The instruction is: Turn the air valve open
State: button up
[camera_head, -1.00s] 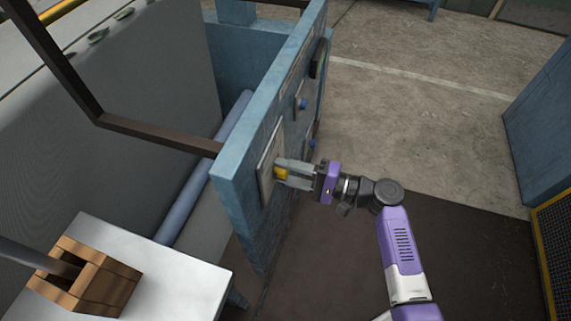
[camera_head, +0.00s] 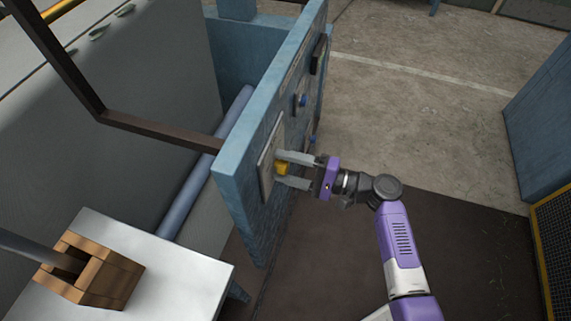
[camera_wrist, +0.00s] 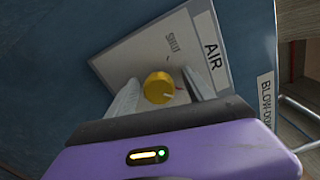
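The air valve is a round yellow knob (camera_wrist: 159,88) on a pale plate (camera_wrist: 125,58) labelled "AIR". The plate is tilted in the wrist view, with small print that seems to read "SHUT" above the knob. A short pale mark on the knob points to the lower right, away from that print. In the head view the knob (camera_head: 282,169) sits on the blue panel's right face. My gripper (camera_head: 286,169) is open, one finger on each side of the knob, with a gap visible at both sides in the wrist view (camera_wrist: 160,78).
The blue panel (camera_head: 240,165) carries other controls farther back, including a blue knob (camera_head: 303,101). A "BLOW-DO…" label (camera_wrist: 266,100) is right of the air plate. A white table (camera_head: 185,275) with a wooden block (camera_head: 110,283) stands at lower left. The floor right of the panel is clear.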

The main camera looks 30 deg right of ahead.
jog(key=shift+d, duration=0.1)
jog(key=v, duration=0.7)
jog(key=shift+s+d+b, duration=0.25)
jog(key=shift+s+b, duration=0.05)
dwell(0.3)
jog(key=w+d+f+m+t+h, duration=0.1)
jog(key=w+d+f+h, duration=0.1)
jog(key=w+d+h, duration=0.15)
jog(key=s+d+f+n+h, duration=0.3)
jog(key=s+d+h, duration=0.3)
jog(key=s+h, duration=0.3)
jog(key=s+a+r+n+p, duration=0.1)
jog(key=s+a+r+n, duration=0.3)
jog(key=s+a+r, duration=0.3)
jog(key=s+a+r+n+t+p, duration=0.1)
jog(key=s+a+r+n, duration=0.4)
jog(key=s, duration=1)
jog(key=shift+a+r+n, duration=0.3)
jog(key=shift+a+r, duration=0.75)
jog(key=shift+r, duration=0.85)
